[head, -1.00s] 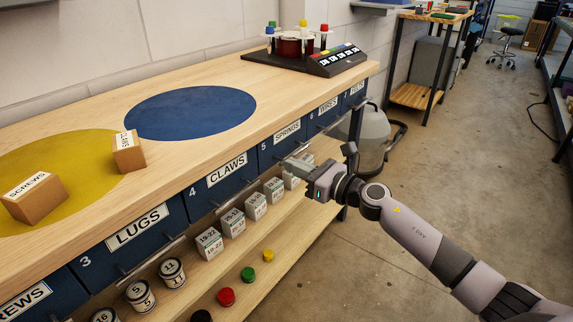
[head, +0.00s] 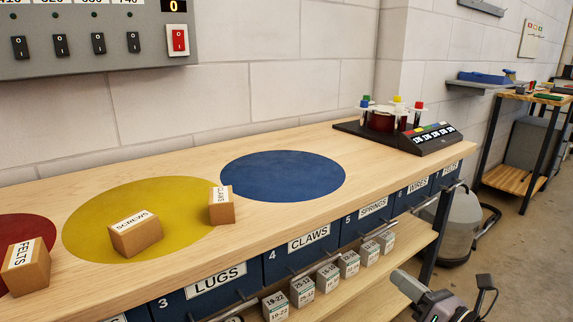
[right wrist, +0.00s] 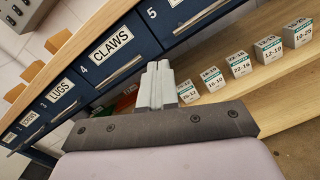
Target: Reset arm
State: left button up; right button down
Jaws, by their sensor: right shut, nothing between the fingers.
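My right gripper (head: 402,284) is at the lower right of the head view, in front of the bench's lower shelf. In the right wrist view its two pale fingers (right wrist: 157,86) are pressed together with nothing between them. They point toward the drawer fronts, below the claws drawer (right wrist: 112,45), and are apart from its handle as far as I can see. The claws drawer (head: 303,248) and the lugs drawer (head: 212,284) look closed. My left gripper is not in view.
The bench top carries a felts box (head: 30,275), a screws box (head: 137,239) and a claws box (head: 222,212) near coloured circles. A black rack (head: 425,140) stands at the far end. Several small labelled boxes (head: 328,281) line the lower shelf.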

jog(key=s+a+f+m+g+h, duration=0.35)
jog(key=s+f+m, duration=0.75)
jog(key=m, duration=0.7)
jog(key=s+a+f+m+g+h, duration=0.35)
jog(key=s+f+m, duration=0.7)
jog(key=m, duration=0.65)
notch_tip(320, 180, up, 18)
jog(key=s+d+t+p, duration=0.1)
jog(key=s+p, duration=0.1)
jog(key=p, duration=1.6)
jog(key=shift+y, duration=0.3)
jog(key=shift+f, duration=0.1)
